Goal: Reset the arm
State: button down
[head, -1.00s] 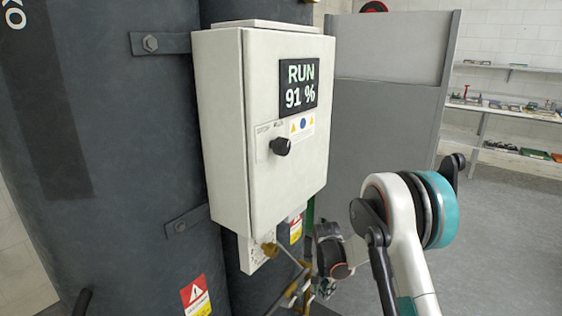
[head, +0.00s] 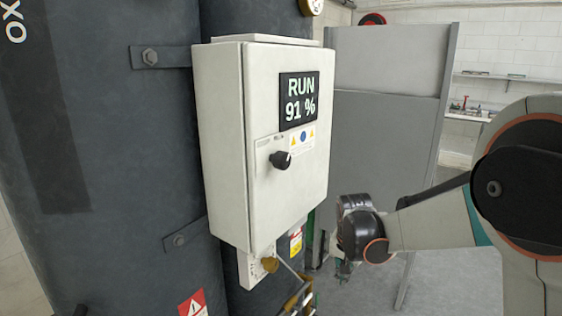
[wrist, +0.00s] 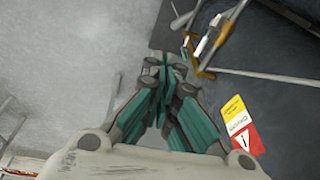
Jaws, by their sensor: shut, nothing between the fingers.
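My arm (head: 430,222) reaches in from the right edge of the head view, with its large dark joint close to the camera. Its wrist hangs right of the control box's lower part, apart from it in the picture. My gripper (wrist: 165,78) points down in the wrist view, its teal fingers drawn together with nothing between them. In the head view only a small part of the gripper shows below the wrist. The light grey control box (head: 262,145) has its door shut, a screen (head: 299,98) reading "RUN 91 %" and a black knob (head: 281,159).
Dark tanks (head: 110,150) stand behind and left of the box. A grey partition (head: 385,130) stands behind my arm. Grey floor lies open at left in the wrist view.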

jog(key=s+d+r+n+t, duration=0.2)
jog(key=s+r+n, duration=0.1)
jog(key=s+r, duration=0.95)
jog(key=s+n+t, duration=0.2)
jog(key=s+n, duration=0.1)
jog(key=s, duration=1.2)
jog(key=shift+d+f+t+y, duration=0.25)
jog(key=shift+f+t+y, duration=0.05)
jog(key=shift+f, duration=0.1)
